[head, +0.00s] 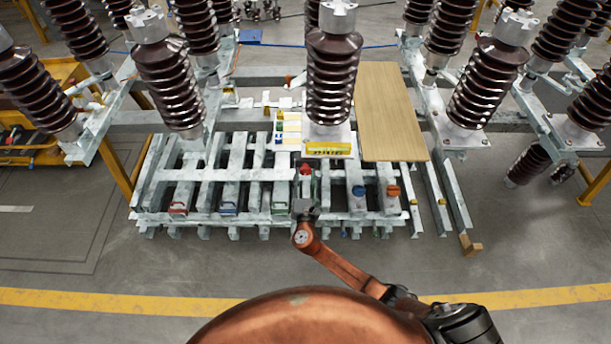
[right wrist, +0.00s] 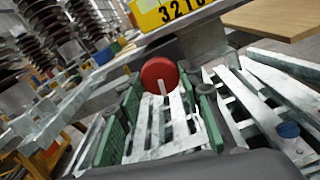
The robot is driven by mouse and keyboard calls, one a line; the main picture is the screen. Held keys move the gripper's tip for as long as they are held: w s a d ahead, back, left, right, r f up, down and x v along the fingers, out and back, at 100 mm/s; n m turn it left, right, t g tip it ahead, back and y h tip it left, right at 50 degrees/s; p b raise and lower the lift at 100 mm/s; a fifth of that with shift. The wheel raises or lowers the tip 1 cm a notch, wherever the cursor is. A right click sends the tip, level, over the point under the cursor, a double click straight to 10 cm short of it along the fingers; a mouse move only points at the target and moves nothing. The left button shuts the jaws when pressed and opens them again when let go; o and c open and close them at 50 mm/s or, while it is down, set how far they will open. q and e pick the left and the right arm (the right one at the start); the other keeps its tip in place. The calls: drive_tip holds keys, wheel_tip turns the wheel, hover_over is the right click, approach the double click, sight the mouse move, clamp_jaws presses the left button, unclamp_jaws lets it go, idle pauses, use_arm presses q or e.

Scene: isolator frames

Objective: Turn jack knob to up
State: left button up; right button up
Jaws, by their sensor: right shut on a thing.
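A round red knob (head: 305,168) stands at the front of the grey metal frame, just below a yellow sign. In the right wrist view the red knob (right wrist: 159,73) shows a pale pointer mark, slightly tilted. My right gripper (head: 305,181) reaches up to it from below. In the right wrist view its two green-padded fingers (right wrist: 161,92) lie on either side of the knob, shut on it. I cannot read any label on the knob that names it as the jack. My left gripper is not in view.
A blue knob (head: 358,191) and an orange knob (head: 393,191) stand to the right on the frame. The yellow sign (head: 328,149) is close above the red knob. A wooden board (head: 390,110) lies at the right. Brown insulators (head: 332,75) rise behind. The floor in front is clear.

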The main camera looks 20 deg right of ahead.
drive_tip(key=shift+f, duration=0.1)
idle(0.3)
drive_tip(key=o, duration=1.2)
drive_tip(key=shift+c, duration=0.2)
drive_tip(key=v, duration=1.2)
